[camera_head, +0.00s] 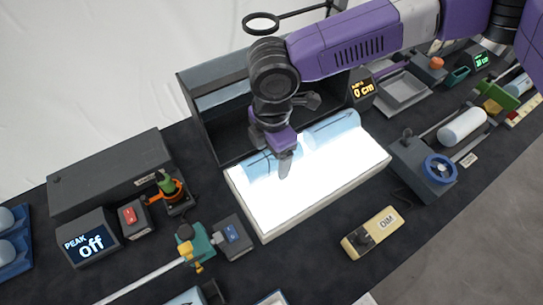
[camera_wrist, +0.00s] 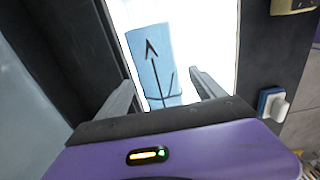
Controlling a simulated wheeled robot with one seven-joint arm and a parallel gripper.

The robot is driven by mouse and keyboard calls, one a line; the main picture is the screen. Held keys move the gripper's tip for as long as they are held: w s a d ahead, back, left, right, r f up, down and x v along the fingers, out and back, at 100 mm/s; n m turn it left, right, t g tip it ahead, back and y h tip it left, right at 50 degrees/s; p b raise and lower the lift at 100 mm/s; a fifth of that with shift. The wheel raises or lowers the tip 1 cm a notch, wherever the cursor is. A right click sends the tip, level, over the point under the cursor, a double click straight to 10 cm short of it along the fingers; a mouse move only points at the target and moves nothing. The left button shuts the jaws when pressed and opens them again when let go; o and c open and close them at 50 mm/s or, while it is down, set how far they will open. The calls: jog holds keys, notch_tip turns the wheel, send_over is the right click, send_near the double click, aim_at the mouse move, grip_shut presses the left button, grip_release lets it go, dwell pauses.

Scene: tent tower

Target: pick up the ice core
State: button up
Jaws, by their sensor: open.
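A pale blue ice core with a dark arrow lies on a brightly glowing light panel (camera_head: 290,205). In the head view it shows as a left piece (camera_head: 258,168), partly hidden by my gripper, and a right piece (camera_head: 332,130). I cannot tell whether the two are joined. My gripper (camera_head: 271,155) is open above the left piece, pointing down. In the wrist view a pale blue core piece (camera_wrist: 151,55) with an arrow lies beyond and between the spread fingers of my gripper (camera_wrist: 160,80). No contact is visible.
A dark open-fronted box (camera_head: 208,120) stands behind the panel. A beige DIM box (camera_head: 372,232) lies in front. A display reading "off" (camera_head: 90,243) and small clamps stand left. A device with a blue wheel (camera_head: 440,168) and a white cylinder (camera_head: 463,125) stand right.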

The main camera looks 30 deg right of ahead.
jog(key=shift+f, duration=0.85)
jog(key=shift+c, duration=0.5)
grip_shut()
